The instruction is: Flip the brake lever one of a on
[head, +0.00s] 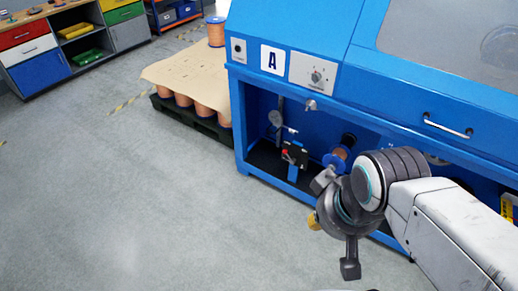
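The blue machine marked A (272,59) stands right of centre. In its open lower bay sits a small black mechanism (297,155) with a small red part (285,154) at its left side. That red part may be the brake lever; it is too small to tell which way it is set. My gripper (336,225) is in front of the bay, to the right of and below the mechanism, apart from it. My wrist and arm hide part of the bay to the right.
A blue-flanged copper spool (338,157) is in the bay, just above my gripper. A pallet of copper spools (188,112) stands behind left. The grey floor (120,200) at left is clear.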

